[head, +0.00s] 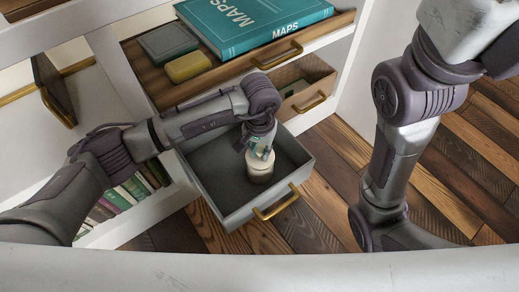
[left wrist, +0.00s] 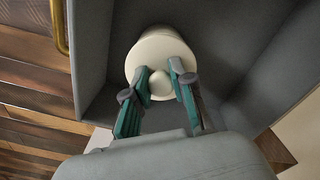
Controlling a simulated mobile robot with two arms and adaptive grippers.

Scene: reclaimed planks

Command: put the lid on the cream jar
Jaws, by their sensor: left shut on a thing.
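The cream jar (head: 260,175) stands upright inside the open grey drawer (head: 222,205), toward its right side. The cream lid (left wrist: 150,50) with its round knob shows in the left wrist view. My left gripper (head: 260,150) points down over the jar; in the left wrist view its green-sided fingers (left wrist: 160,82) are shut on the lid's knob. The lid is over the jar's top, and I cannot tell whether it rests on the rim or is slightly above it. The lid hides the jar's mouth. My right gripper is not in view.
The drawer's brass handle (head: 275,203) is at its front. On the shelf above lie a teal maps book (head: 245,25), a yellow block (head: 187,66) and a grey box (head: 167,41). A wooden drawer (head: 305,88) is behind. Books (head: 130,190) stand left. The drawer's left part is empty.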

